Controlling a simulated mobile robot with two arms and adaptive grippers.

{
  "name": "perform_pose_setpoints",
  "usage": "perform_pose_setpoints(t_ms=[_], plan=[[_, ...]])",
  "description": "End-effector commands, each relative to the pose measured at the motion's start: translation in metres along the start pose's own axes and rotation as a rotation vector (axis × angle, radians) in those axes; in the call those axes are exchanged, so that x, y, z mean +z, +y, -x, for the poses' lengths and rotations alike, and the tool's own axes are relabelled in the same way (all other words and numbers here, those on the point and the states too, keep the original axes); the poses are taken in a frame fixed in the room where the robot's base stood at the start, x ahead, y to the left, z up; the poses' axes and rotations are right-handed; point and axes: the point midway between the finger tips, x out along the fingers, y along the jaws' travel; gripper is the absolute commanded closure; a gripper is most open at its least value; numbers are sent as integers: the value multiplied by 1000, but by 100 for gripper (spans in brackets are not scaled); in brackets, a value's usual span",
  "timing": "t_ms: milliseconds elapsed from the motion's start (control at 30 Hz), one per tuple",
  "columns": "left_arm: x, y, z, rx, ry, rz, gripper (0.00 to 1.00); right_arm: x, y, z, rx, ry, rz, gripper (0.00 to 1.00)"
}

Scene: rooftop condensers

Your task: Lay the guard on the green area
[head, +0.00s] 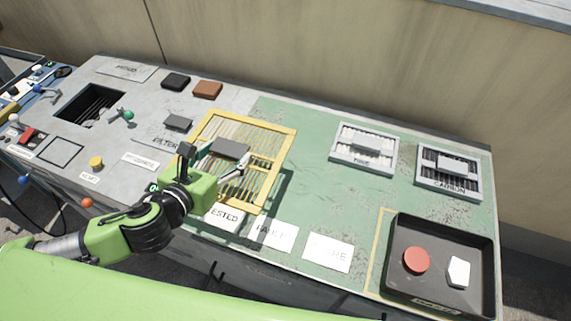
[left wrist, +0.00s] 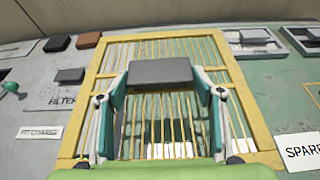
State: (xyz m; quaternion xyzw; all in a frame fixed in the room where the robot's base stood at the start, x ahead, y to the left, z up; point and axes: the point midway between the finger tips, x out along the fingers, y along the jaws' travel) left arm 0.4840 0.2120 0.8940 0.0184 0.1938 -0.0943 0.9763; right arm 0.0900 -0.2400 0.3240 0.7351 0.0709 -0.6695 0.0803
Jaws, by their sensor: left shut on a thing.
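The guard (head: 266,143) is a yellow frame with yellow bars and a dark grey block handle (head: 230,148). My left gripper (head: 228,160) is shut on this handle, with a finger on either side of it in the left wrist view (left wrist: 161,90). The guard (left wrist: 226,60) is held roughly flat above the bench, and a shadow shows to its right. It hangs over the left part of the green area (head: 312,180) and over the edge of the grey part. White labels and green surface show through its bars. My right gripper is not in view.
Two light-framed filters, one white (head: 350,155) and one dark-slatted (head: 430,179), lie at the right. A black tray (head: 390,258) holds a red disc and a white hexagon. White labels (head: 328,252) line the front. The middle of the green surface is clear.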

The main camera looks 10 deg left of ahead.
Motion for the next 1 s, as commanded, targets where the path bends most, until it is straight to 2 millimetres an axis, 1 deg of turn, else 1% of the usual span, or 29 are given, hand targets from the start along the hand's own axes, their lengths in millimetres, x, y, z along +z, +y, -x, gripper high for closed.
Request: perform_pose_setpoints(t_ms=[33, 333, 400, 500, 633, 867, 1000], plan=[[4, -8, -8, -4, -7, 7, 72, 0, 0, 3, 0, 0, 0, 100], [-4, -47, -67, -3, -5, 6, 72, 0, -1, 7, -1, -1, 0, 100], [-17, -53, -82, 0, -1, 3, 72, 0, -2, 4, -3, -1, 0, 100], [-28, -61, -100, -1, -2, 3, 72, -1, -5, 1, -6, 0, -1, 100], [-38, -68, -114, -1, -3, 2, 72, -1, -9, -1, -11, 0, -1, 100], [-46, -74, -126, -2, -2, 1, 72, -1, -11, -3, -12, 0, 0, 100], [-67, -74, -135, -1, 0, 0, 72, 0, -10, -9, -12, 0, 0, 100]])
